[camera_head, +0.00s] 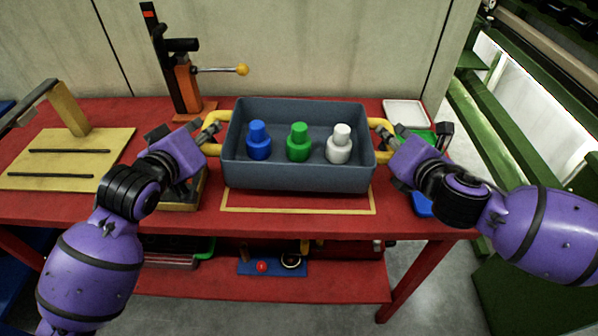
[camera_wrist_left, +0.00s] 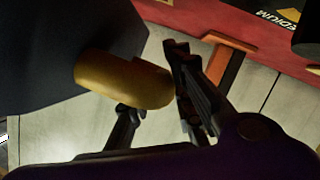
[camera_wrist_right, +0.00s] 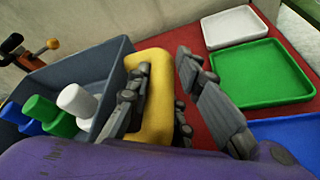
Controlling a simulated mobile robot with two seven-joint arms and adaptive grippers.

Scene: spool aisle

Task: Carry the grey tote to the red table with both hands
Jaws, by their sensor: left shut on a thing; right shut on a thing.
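The grey tote (camera_head: 297,178) is level over the middle of the red table (camera_head: 300,222). It holds a blue bottle (camera_head: 259,146), a green bottle (camera_head: 298,147) and a white bottle (camera_head: 339,149), all upright. A yellow outline (camera_head: 300,211) shows on the table just in front of the tote; I cannot tell if the tote touches the table. My left gripper (camera_head: 209,136) is shut on the tote's left yellow handle (camera_wrist_left: 120,82). My right gripper (camera_head: 391,143) is shut on its right yellow handle (camera_wrist_right: 150,108).
An orange and black press (camera_head: 184,85) with a yellow-knobbed lever stands behind on the left. A yellow board fixture (camera_head: 65,155) lies at far left. White (camera_wrist_right: 235,26), green (camera_wrist_right: 262,72) and blue (camera_wrist_right: 290,130) trays lie right of the tote. A lower shelf holds small items.

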